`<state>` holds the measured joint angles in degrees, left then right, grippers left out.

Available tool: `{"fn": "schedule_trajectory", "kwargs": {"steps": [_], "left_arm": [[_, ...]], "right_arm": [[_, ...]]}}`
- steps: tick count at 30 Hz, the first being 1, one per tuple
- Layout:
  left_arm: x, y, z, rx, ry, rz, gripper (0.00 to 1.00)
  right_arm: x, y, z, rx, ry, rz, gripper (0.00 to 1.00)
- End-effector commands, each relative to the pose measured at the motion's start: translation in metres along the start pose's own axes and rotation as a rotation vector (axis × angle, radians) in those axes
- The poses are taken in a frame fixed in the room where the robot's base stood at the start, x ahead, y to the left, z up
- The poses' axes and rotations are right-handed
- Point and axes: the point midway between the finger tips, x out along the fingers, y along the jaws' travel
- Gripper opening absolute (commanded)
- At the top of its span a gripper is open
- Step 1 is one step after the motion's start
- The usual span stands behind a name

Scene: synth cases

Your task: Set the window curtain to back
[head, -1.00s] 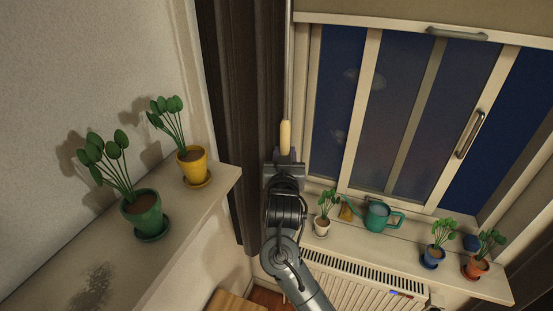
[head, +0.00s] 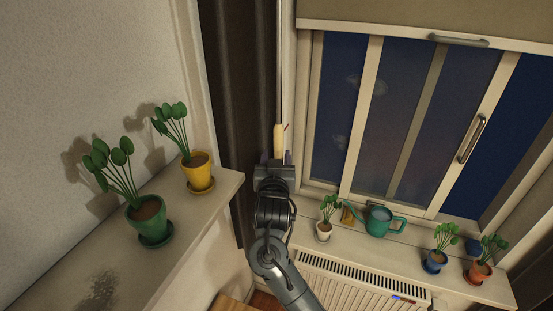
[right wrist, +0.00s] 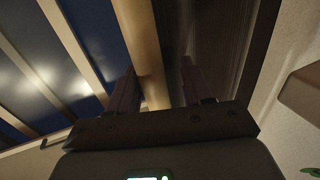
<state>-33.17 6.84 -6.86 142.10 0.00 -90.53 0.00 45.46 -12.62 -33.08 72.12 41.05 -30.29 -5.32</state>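The dark curtain (head: 238,90) hangs gathered at the left side of the window. A pale wooden handle (head: 279,140) hangs upright from a thin rod at the curtain's window-side edge. My right gripper (head: 276,157) is at the handle's lower end, with a finger on either side. In the right wrist view the fingers (right wrist: 160,88) stand apart, and the tan handle (right wrist: 142,45) runs between them, close to the left finger. I cannot tell whether they touch. The curtain (right wrist: 205,40) fills the view behind the right finger. My left gripper is not in view.
The window (head: 400,120) has a handle (head: 472,139) on its frame. The sill below holds a teal watering can (head: 380,222) and several potted plants. Two potted plants, green (head: 148,220) and yellow (head: 198,172), stand on the left ledge. A radiator (head: 350,280) is below the sill.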

Motion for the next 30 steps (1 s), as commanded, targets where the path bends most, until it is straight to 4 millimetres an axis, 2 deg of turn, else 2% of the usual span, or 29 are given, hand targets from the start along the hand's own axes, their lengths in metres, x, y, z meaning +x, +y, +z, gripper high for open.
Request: {"fn": "schedule_trajectory", "kwargs": {"steps": [8,13,21,30], "left_arm": [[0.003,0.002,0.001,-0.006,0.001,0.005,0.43],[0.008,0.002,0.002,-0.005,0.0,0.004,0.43],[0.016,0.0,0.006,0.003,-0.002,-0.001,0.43],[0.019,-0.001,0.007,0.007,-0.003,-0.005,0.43]], "right_arm": [[-0.009,0.0,0.001,0.002,0.001,0.001,0.5],[-0.031,0.0,0.002,0.004,0.0,-0.001,0.5],[-0.077,-0.001,0.002,0.004,0.001,-0.002,0.5],[-0.106,-0.001,0.0,0.001,0.0,-0.002,0.5]]}}
